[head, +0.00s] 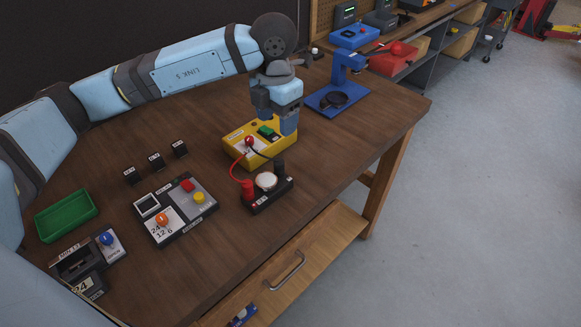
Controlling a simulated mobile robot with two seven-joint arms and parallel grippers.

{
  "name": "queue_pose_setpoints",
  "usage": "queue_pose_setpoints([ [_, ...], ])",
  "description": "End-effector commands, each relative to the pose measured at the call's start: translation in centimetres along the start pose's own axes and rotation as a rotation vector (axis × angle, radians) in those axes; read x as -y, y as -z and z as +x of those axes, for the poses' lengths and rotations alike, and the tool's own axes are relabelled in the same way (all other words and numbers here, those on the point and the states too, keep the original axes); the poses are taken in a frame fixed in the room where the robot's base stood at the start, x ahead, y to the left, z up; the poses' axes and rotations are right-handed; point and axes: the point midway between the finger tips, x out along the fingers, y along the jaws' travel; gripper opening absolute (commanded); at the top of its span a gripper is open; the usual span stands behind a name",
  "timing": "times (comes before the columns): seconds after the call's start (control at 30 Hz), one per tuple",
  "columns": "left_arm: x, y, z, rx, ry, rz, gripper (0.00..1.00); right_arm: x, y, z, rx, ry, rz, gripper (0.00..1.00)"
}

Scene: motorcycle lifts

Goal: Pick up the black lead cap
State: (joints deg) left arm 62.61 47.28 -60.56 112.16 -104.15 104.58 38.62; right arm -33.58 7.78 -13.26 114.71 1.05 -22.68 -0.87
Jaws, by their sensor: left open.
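A red cap (248,189) on a red lead stands at the base's left end. A dark lead runs from the yellow box (238,136) toward the black cap. My left gripper (277,120) points down over the yellow box, behind and above the black cap, apart from it. It is open, with nothing seen between its fingers. The fingers hide part of the yellow box. My right gripper is out of view.
A blue stand (338,98) is behind right. Bare tabletop (330,165) lies right of the base.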

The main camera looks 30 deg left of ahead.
Motion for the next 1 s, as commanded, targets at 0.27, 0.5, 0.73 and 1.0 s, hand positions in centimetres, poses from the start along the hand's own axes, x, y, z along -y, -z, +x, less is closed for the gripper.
queue_pose_setpoints([
  [0.27, 0.0, 0.0, 2.6, -0.003, 0.002, 0.000, 0.60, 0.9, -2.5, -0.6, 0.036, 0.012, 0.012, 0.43],
  [0.5, 0.1, 0.0, 7.3, -0.002, 0.003, 0.001, 0.60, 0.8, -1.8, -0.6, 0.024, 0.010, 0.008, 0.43],
  [0.73, 0.1, 0.0, 9.5, 0.001, 0.002, 0.001, 0.60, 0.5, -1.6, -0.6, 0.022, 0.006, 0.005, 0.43],
  [1.0, 0.1, 0.0, 12.9, -0.003, 0.003, 0.002, 0.60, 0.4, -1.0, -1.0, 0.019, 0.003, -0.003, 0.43],
])
